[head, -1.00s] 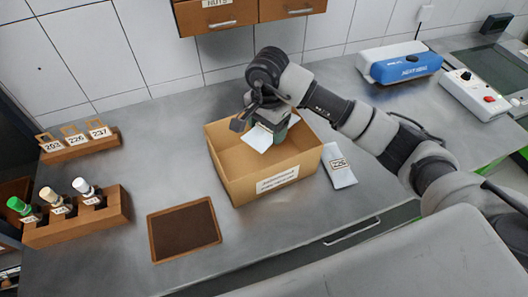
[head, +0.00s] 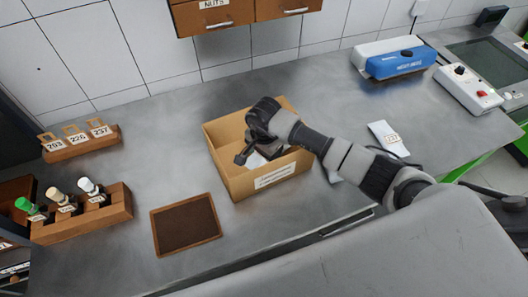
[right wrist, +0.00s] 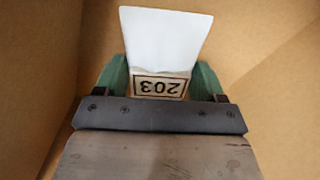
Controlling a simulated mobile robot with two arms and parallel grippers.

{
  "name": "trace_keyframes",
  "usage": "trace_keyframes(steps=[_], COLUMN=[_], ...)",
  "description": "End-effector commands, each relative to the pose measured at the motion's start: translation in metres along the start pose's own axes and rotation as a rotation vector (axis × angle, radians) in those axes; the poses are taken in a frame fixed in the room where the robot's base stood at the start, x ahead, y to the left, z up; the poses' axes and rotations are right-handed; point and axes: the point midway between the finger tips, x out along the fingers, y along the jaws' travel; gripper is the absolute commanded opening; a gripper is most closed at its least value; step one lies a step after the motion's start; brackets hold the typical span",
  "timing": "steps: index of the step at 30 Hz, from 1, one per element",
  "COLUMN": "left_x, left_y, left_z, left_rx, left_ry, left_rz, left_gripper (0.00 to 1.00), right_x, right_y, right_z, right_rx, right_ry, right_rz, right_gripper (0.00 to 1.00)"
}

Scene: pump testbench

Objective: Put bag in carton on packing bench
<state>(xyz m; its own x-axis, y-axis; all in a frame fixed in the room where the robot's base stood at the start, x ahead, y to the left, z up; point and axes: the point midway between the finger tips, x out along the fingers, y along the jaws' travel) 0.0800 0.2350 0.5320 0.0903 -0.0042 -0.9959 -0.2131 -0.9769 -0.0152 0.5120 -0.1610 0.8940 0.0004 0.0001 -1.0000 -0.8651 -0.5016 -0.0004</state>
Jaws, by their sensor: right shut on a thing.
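The open brown carton (head: 232,182) stands on the grey bench with a white label on its front wall. My right gripper (right wrist: 161,80) is inside the carton, its green fingers shut on a white bag (right wrist: 163,35) with a tag reading 203. Carton walls surround the bag in the right wrist view. In the head view my right wrist covers most of the bag (head: 256,160), and its contact with the carton floor cannot be told. My left gripper is not in view.
A brown mat (head: 186,226), a wooden vial rack (head: 85,222) and a tag rack (head: 80,149) are left. A blue-white device (head: 395,61) stands back right.

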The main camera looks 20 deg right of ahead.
Motion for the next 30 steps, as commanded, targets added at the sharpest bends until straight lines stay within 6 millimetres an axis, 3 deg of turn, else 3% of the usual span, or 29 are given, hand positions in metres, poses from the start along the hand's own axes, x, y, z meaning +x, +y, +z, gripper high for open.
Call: trace_keyframes(steps=[5,6,10,22,30], left_x=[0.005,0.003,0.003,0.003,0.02], left_y=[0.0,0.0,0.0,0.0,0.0], left_z=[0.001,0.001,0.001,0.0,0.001], left_rx=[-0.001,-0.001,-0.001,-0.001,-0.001], left_ry=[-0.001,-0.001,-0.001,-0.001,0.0], left_rz=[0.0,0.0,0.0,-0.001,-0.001], left_gripper=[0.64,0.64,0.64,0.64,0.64], right_x=[0.004,0.002,0.002,-0.006,-0.059], right_y=[0.0,0.0,0.0,-0.001,-0.001], right_z=[-0.001,0.0,0.0,-0.001,-0.002], right_rx=[0.0,0.0,0.001,0.0,-0.001], right_ry=[0.001,0.001,0.0,0.002,0.004], right_rz=[-0.001,0.0,0.0,-0.003,-0.006], right_gripper=[0.36,0.76,0.95,0.95,0.95])
